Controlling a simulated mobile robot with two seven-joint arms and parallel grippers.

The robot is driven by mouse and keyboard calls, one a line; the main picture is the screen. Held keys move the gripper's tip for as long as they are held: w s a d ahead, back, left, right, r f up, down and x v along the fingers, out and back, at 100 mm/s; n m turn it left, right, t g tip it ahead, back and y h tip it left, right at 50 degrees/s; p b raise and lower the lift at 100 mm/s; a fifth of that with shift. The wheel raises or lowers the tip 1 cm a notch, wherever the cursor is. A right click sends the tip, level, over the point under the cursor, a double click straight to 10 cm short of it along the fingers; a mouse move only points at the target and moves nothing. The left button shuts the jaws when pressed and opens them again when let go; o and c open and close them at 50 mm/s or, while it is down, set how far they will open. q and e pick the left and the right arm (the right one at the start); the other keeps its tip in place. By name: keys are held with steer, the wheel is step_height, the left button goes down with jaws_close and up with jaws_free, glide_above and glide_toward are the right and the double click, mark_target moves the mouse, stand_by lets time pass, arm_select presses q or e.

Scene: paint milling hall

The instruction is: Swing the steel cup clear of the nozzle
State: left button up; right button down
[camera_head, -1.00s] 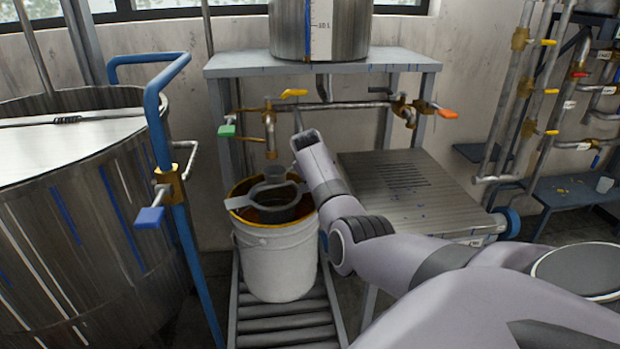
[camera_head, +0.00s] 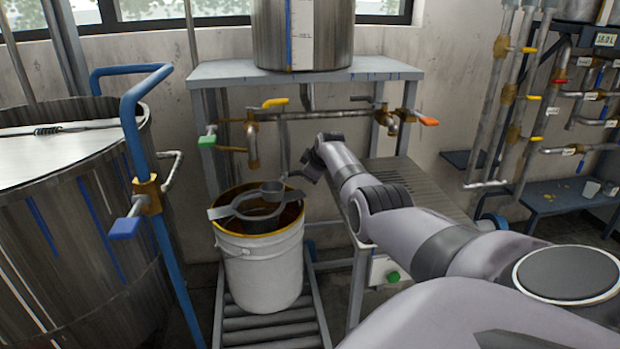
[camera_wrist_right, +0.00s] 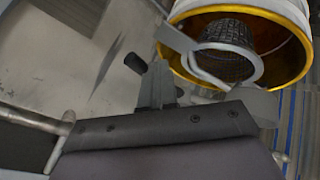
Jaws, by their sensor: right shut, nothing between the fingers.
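That view shows the strainer's mesh (camera_wrist_right: 230,55) inside the pail's yellow rim (camera_wrist_right: 297,45). My left gripper is out of view.
A large steel vat (camera_head: 75,210) and blue pipe (camera_head: 150,180) stand at the left. A shelf (camera_head: 310,73) carries a tank (camera_head: 300,35) above. The pail stands on a roller track (camera_head: 270,325). A grey cart (camera_head: 405,180) is behind my right arm.

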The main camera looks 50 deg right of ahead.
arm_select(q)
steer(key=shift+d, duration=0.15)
arm_select(e)
steer(key=shift+d+r, duration=0.2)
steer(key=shift+d, duration=0.2)
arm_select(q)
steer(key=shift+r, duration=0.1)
arm_select(e)
steer(key=shift+a, duration=0.1)
